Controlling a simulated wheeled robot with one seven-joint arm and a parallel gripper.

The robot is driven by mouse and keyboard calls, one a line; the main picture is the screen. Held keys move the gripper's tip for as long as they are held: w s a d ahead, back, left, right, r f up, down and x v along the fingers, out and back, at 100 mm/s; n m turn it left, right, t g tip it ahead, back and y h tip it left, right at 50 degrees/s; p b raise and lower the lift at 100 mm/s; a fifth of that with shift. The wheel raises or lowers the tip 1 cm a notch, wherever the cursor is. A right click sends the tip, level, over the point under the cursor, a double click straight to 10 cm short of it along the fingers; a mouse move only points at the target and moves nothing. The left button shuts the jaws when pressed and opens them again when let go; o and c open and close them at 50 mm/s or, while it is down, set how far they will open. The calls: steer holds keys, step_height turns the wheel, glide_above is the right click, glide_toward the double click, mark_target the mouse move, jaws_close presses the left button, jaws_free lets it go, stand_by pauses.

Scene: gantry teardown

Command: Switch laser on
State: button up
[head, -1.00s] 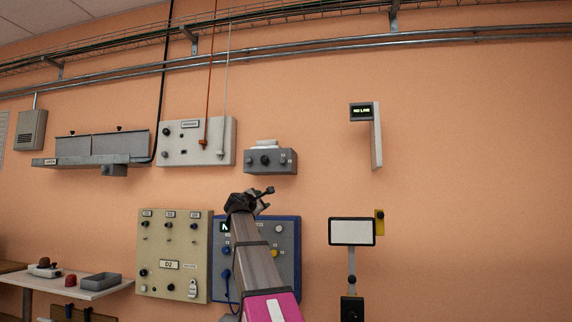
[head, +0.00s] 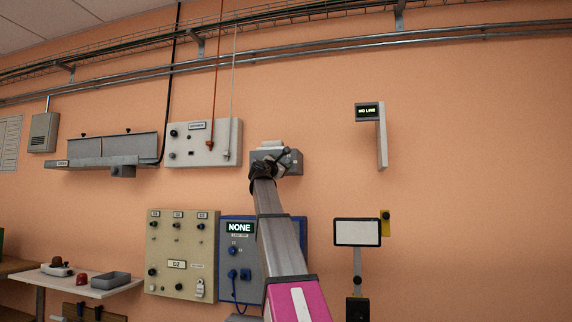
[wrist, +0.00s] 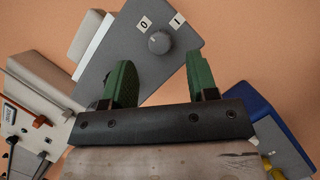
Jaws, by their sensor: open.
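The small grey wall box (head: 292,163) is partly hidden behind my arm in the head view. In the wrist view the grey box (wrist: 133,32) shows a round knob (wrist: 160,42) between a "0" label and a "1" label. My gripper (head: 272,160) is in front of the box in the head view. In the wrist view my gripper (wrist: 160,78) has its two green fingers apart, with nothing between them, pointing towards the knob. A display reading "NO LINE" (head: 367,111) is on the wall to the right.
A white panel (head: 222,150) with red and white cords is left of the box. Below are a beige panel (head: 180,235) and a blue-framed panel (head: 240,222) reading "NONE". A blank screen (head: 357,232) stands lower right. Bare wall lies between box and display.

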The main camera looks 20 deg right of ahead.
mark_target(287, 162)
steer(key=x, duration=0.4)
steer(key=shift+w, duration=0.1)
steer(key=shift+f, duration=0.1)
steer(key=shift+c, duration=0.3)
steer(key=c, duration=0.9)
steer(key=shift+o, duration=0.2)
